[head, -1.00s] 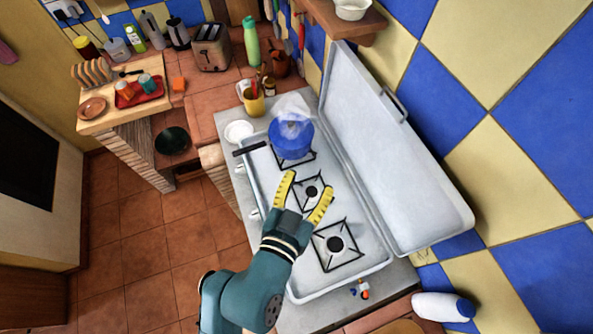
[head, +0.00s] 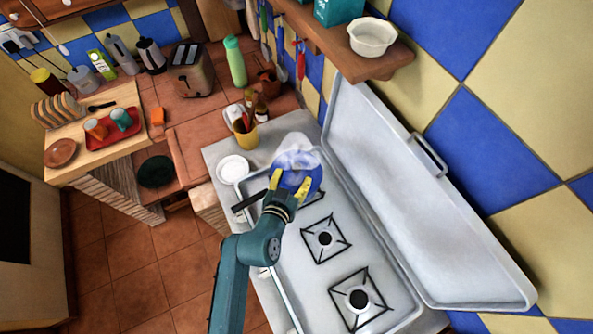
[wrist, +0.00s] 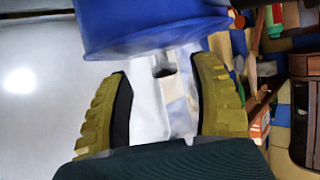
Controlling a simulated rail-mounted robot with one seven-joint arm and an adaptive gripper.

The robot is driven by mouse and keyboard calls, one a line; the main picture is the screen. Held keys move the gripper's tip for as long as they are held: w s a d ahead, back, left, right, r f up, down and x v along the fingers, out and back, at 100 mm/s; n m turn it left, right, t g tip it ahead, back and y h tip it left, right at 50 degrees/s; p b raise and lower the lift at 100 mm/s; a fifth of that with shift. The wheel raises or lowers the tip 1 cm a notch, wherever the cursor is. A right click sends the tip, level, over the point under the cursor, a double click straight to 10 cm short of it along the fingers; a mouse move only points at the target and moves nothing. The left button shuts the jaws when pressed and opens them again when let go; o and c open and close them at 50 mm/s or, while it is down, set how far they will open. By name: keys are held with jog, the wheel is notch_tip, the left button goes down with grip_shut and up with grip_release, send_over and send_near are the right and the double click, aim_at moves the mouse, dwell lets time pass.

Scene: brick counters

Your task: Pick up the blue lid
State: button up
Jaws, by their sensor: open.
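A round blue lid or pot top (head: 314,174) is on the far burner of the stove, with pale steam-like haze over it. In the head view my gripper (head: 289,184) is in front of it and covers part of it. In the wrist view a large blue rounded body (wrist: 150,22) fills the top, just beyond the yellow fingertips. My gripper (wrist: 163,75) is open, with its fingers apart and no solid blue part between them. Whitish, blurred shapes show between the fingers. I cannot tell lid from pot clearly, nor whether a fingertip touches the blue.
The white stove (head: 290,262) has two bare burners nearer me. Its raised cover (head: 400,190) stands along the right, by the tiled wall. A black handle (head: 247,202) juts left of the blue pot. A yellow cup (head: 245,137) and white bowl (head: 232,169) stand behind-left. A shelf (head: 385,68) hangs above right.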

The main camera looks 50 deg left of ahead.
aim_at(295, 168)
jog(key=w, duration=0.1)
jog(key=w+a, duration=0.2)
jog(key=shift+w+a+f, duration=0.1)
jog(key=shift+w+f, duration=0.15)
jog(key=shift+f, duration=0.05)
jog(key=shift+c, duration=0.5)
grip_shut()
jog(key=shift+r, duration=0.1)
